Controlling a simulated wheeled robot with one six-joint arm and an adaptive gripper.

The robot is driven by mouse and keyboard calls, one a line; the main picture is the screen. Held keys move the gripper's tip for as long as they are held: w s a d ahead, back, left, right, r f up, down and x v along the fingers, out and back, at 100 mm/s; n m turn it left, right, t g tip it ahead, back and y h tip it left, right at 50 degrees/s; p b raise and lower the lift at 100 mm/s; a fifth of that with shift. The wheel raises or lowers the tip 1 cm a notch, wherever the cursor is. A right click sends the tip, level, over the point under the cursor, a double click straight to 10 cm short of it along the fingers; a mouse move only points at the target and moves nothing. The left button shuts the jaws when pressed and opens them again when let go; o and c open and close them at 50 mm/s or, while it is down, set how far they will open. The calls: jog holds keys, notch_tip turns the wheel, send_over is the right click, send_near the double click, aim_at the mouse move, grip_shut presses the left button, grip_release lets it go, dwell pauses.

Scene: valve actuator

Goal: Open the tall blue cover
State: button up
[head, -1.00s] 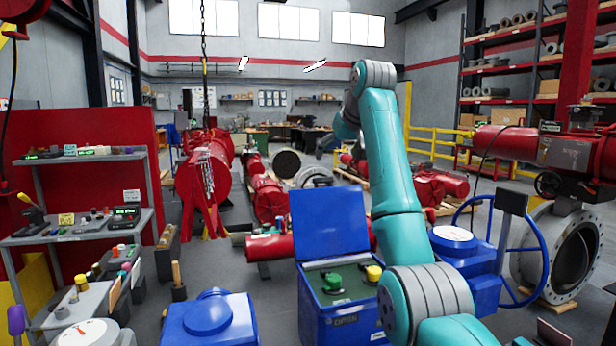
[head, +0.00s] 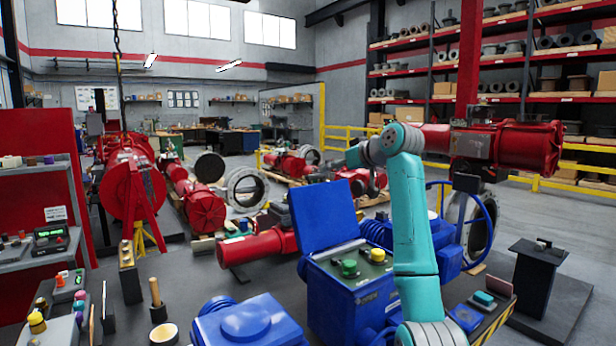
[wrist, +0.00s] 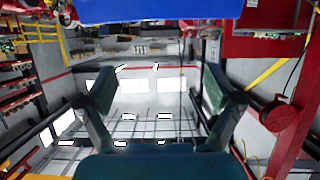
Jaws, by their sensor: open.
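The tall blue cover (head: 323,212) stands raised, tilted back at the rear edge of a blue control box (head: 345,300). The box's top panel is exposed, with a green button (head: 349,267) and a yellow button (head: 378,254) on it. In the wrist view, my gripper (wrist: 158,82) is open with nothing between its fingers. A flat blue surface, probably the cover, crosses the top edge of that view, apart from the fingers. In the head view my arm stands to the right of the cover; my fingers cannot be made out there.
A blue housing (head: 245,325) stands at front left of the box. A blue handwheel (head: 480,225) is behind my arm. A small pedestal (head: 535,285) stands at right. A grey shelf (head: 45,240) with small parts is at left. Open floor lies at far right.

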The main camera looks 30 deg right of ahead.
aim_at(316, 175)
jog(key=x, duration=1)
jog(key=shift+w+f, duration=0.15)
